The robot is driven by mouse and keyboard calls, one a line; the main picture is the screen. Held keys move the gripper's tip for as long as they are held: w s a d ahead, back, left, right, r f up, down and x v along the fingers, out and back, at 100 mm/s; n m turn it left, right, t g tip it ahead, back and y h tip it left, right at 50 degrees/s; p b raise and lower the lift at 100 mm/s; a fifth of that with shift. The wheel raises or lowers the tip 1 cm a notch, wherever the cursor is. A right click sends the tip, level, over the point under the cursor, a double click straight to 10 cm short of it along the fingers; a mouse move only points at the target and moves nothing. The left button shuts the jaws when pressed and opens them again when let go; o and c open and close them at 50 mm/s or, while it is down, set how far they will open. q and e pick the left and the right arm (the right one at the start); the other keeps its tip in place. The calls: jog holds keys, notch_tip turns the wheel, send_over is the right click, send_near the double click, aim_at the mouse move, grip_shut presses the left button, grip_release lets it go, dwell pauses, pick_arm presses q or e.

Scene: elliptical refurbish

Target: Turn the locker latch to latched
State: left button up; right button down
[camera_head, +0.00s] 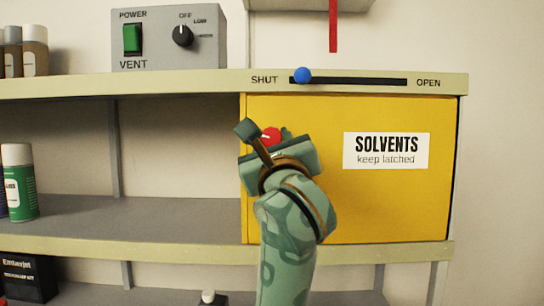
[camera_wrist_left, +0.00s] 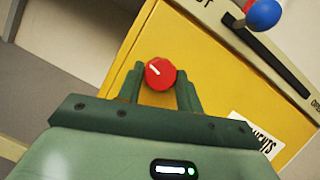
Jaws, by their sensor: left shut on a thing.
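The yellow locker (camera_head: 390,205) with a "SOLVENTS keep latched" label (camera_head: 386,151) stands in the shelf bay, its front closed. Its red round latch knob (camera_head: 271,136) is at the upper left of the front, partly hidden by my gripper. In the left wrist view the red knob (camera_wrist_left: 160,74) bears a white mark pointing to the upper left. My left gripper (camera_head: 279,137) is at the knob; in the left wrist view its two fingers (camera_wrist_left: 160,88) are shut on the knob, one on each side. My right gripper is not in view.
A slider with a blue knob (camera_head: 303,75) sits on the shelf edge above the locker, near SHUT. A grey vent box (camera_head: 168,50) stands on the top shelf. A green can (camera_head: 19,182) stands at left; a red strip (camera_head: 333,25) hangs above.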

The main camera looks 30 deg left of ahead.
pick_arm(q)
jog(key=shift+w+n+g+y+b, duration=0.1)
jog(key=shift+n+g+y+b, duration=0.6)
jog(key=shift+n, duration=1.1)
jog(key=shift+n+g, duration=0.3)
jog(key=shift+n, duration=0.1)
jog(key=o, duration=1)
jog(key=shift+d, duration=0.1)
jog(key=b+v, duration=0.3)
jog(key=v, duration=1.3)
jog(key=shift+b, duration=0.35)
